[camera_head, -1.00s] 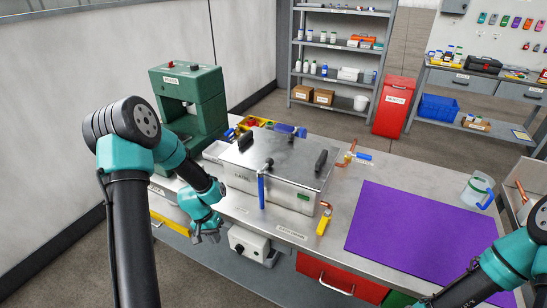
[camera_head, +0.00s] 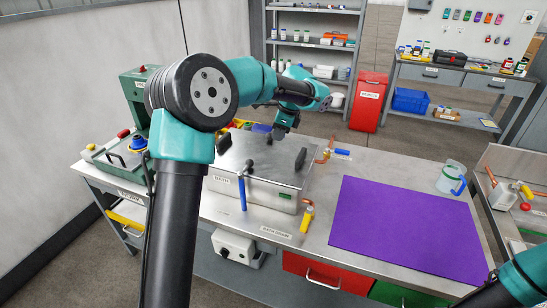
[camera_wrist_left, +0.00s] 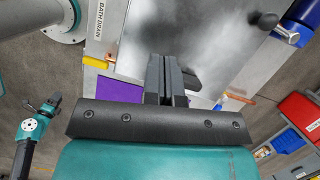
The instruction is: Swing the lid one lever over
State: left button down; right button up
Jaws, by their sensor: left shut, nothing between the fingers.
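The steel bath (camera_head: 262,192) stands on the bench with its shiny flat lid (camera_head: 265,155) lying on top. The lid carries black handles, one at its right side (camera_head: 300,158). My left gripper (camera_head: 279,133) is over the back edge of the lid, shut and empty. In the left wrist view its fingers (camera_wrist_left: 166,62) are pressed together beside a black part; contact cannot be told.
A yellow-handled drain valve (camera_head: 307,219) sticks out at the bath's front right, and a blue-handled valve (camera_head: 342,152) at its back right. A purple mat (camera_head: 405,228) covers the bench to the right. A green machine (camera_head: 135,95) stands to the left.

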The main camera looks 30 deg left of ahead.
aim_at(245, 168)
pick_arm(q)
jog(key=shift+a, duration=0.1)
jog(key=x, duration=1)
jog(key=shift+f, duration=0.1)
jog(key=a, duration=0.2)
jog(key=shift+s+a+f, duration=0.15)
jog(key=shift+s+a, duration=0.15)
jog(key=shift+s, duration=0.1)
jog(key=shift+s+a+f, duration=0.15)
jog(key=shift+s+a, duration=0.05)
jog(key=shift+a, duration=0.4)
jog(key=shift+a, duration=0.2)
jog(key=shift+w+a+n, duration=0.1)
jog(key=shift+n, duration=0.3)
